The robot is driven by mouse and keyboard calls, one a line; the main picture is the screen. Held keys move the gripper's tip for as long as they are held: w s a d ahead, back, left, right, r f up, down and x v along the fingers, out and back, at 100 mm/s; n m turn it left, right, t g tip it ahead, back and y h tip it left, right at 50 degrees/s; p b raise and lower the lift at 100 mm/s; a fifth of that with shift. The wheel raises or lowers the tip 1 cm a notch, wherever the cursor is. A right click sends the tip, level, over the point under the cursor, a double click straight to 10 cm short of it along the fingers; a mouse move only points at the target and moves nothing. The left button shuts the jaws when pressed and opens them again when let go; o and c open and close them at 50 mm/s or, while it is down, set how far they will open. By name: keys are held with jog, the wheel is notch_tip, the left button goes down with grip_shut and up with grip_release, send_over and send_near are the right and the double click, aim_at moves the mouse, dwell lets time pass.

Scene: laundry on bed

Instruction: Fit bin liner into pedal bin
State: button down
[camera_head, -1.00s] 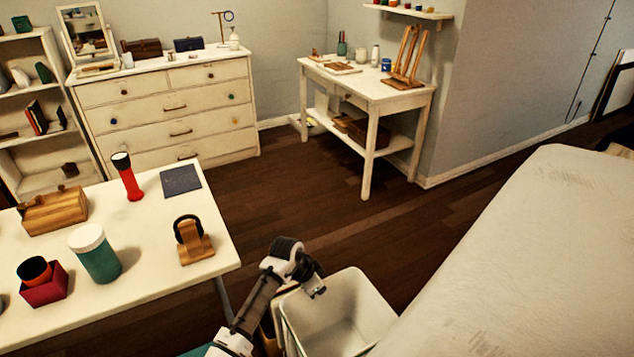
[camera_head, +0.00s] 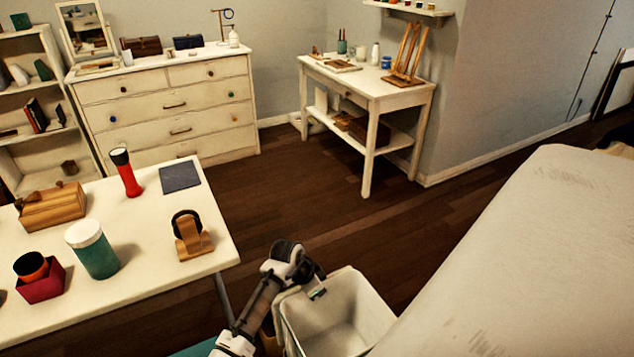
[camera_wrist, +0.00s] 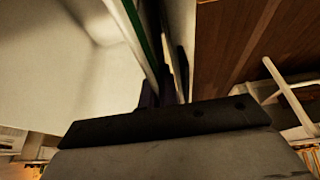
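A white, open-topped bin (camera_head: 365,312) stands on the floor between the table and the bed; its lower part is cut off by the picture's edge. I cannot tell a separate liner from the bin's pale walls. My gripper (camera_head: 317,293) is at the bin's back-left part, over or at the rim. In the wrist view, the bin's pale inside (camera_wrist: 60,60) fills the left. My gripper's dark fingers (camera_wrist: 165,90) point away from the camera, near a thin green-edged strip (camera_wrist: 142,35). Whether they are closed on anything is hidden.
A white table (camera_head: 150,280) at left holds a red torch (camera_head: 126,173), a teal jar (camera_head: 96,255) and a headphone stand (camera_head: 192,240). A pale bed (camera_head: 540,260) closes in the right side. Dark wooden floor (camera_head: 290,190) is clear behind the bin.

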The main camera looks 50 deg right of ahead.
jog(key=shift+f+b, duration=1.05)
jog(key=shift+f, duration=0.65)
jog(key=shift+r, duration=0.1)
jog(key=shift+r+p, duration=2.6)
jog(key=shift+r, duration=0.4)
jog(key=shift+p, duration=0.3)
